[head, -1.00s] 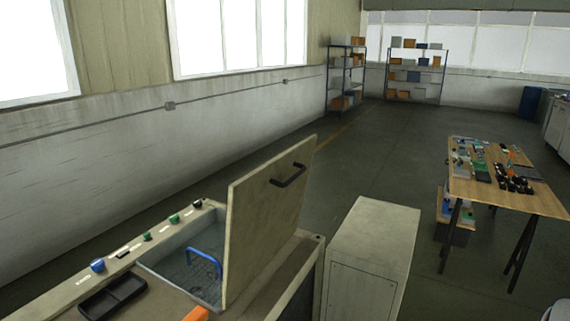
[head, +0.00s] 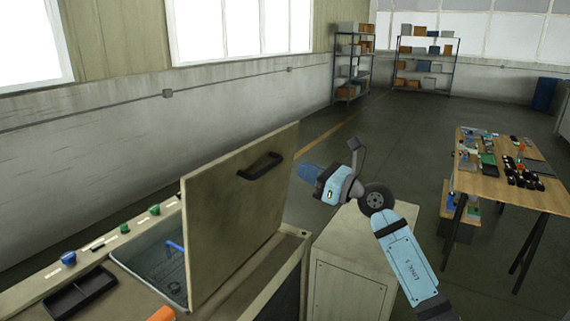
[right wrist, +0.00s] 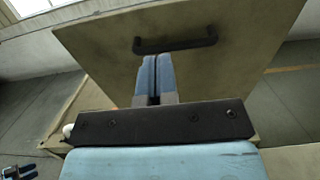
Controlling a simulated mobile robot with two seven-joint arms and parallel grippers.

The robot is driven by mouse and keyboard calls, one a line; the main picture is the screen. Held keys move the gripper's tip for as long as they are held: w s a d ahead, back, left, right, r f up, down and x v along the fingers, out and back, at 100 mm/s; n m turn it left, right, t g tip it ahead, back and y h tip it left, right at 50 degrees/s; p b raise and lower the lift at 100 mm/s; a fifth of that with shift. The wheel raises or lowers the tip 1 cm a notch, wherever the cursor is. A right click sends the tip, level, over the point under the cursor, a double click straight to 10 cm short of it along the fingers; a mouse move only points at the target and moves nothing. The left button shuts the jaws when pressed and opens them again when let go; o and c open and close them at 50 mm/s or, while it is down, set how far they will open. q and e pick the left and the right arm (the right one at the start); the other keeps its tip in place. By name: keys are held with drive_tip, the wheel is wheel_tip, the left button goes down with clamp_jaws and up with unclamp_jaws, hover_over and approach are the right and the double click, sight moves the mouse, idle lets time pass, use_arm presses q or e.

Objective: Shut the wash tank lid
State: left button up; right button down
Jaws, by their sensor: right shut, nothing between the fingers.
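The wash tank lid (head: 240,205) is a beige panel standing open, nearly upright, on the right side of the tank opening. Its dark handle (head: 261,166) is on the face turned toward my right arm. The wash tank (head: 150,262) shows to the left of the lid, partly hidden by it, with a blue hose or bar inside. My right gripper (head: 308,172) is shut and empty, to the right of the lid and apart from the handle. In the right wrist view, its blue fingers (right wrist: 154,75) are together, below the handle (right wrist: 175,42) in the picture.
A beige cabinet (head: 350,275) stands right of the tank. A black tray (head: 80,293) and several knobs lie along the tank's left edge. A wooden table (head: 500,190) with small parts stands at the right. Open floor lies beyond.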

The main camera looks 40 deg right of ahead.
sight(253, 148)
drive_tip(key=p+x, duration=0.3)
drive_tip(key=x, duration=0.9)
drive_tip(key=shift+w+a+r+p, duration=0.1)
drive_tip(key=shift+a+p, duration=0.1)
drive_tip(key=shift+p, duration=0.1)
use_arm(q)
drive_tip(key=r, duration=0.3)
drive_tip(key=shift+a+r, duration=0.3)
use_arm(e)
drive_tip(key=shift+w+a, duration=0.15)
drive_tip(key=shift+w, duration=0.2)
